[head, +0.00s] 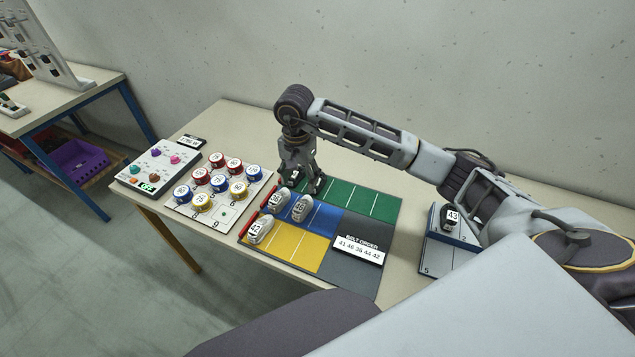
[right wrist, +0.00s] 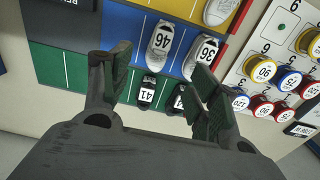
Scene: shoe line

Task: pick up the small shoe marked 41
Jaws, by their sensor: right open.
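The shoe marked 41 (right wrist: 147,93) is small and dark with a white label, on the green strip of the mat in the right wrist view. My right gripper (right wrist: 160,90) is open above the green strip, with 41 between its fingers in the picture, nearer the left one. I cannot tell whether a finger touches it. Another dark shoe (right wrist: 177,101) lies beside 41, partly behind the right finger. In the head view my right gripper (head: 304,188) points down at the green strip and largely hides the dark shoes. My left gripper is not in view.
White shoes 46 (head: 302,207) and 36 (head: 279,201) stand on the blue strip close by. Another white shoe (head: 260,231) is on yellow. A board of numbered tins (head: 222,216) stands left. Shoe 43 (head: 451,218) is on a stand at right. The right green strip (head: 370,203) is clear.

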